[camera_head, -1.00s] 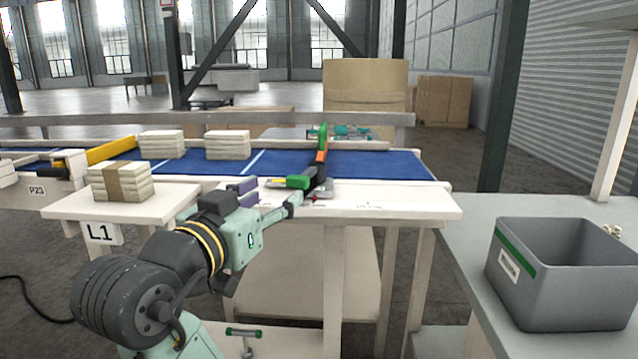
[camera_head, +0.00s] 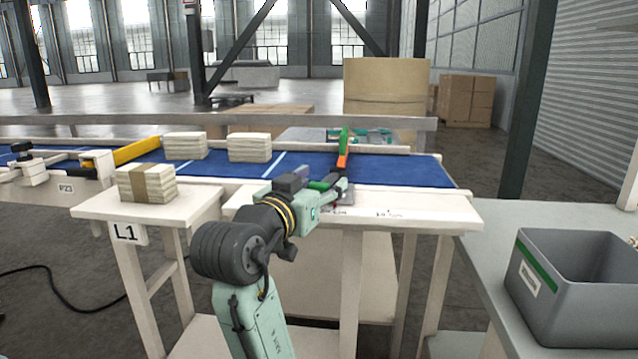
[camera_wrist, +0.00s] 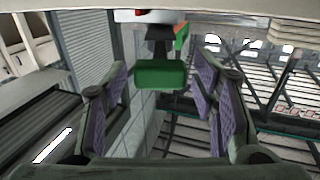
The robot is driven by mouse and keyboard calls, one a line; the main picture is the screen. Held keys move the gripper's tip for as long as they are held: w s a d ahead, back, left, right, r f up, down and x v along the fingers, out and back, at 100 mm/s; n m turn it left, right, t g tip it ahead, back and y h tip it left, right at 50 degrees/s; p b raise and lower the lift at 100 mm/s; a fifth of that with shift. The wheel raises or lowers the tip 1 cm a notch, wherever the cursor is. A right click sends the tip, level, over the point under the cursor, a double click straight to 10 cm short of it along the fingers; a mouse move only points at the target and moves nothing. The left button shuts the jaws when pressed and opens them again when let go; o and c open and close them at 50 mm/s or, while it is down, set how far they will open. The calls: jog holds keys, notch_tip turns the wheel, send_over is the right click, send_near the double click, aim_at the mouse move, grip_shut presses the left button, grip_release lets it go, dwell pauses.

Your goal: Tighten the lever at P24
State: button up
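A green lever handle (camera_head: 318,185) is at the near edge of the blue belt, by the foot of a green and orange bar (camera_head: 343,158) reaching across the belt. My gripper (camera_head: 308,185) is at this handle, and my arm partly hides it. In the wrist view the green handle (camera_wrist: 160,74) is end-on, centred between the purple pads of my gripper (camera_wrist: 162,88). The fingers are apart, with a gap on both sides of the handle. I cannot tell how deep it lies between them. No P24 label is readable.
A white ledge (camera_head: 425,212) runs along the belt's near side. Paper stacks lie on the belt (camera_head: 249,148) and on the L1 stand (camera_head: 147,184). A yellow bar (camera_head: 137,151) is near the P23 label. A grey bin (camera_head: 570,290) stands on the right-hand table.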

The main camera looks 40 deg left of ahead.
grip_shut()
dwell(0.5)
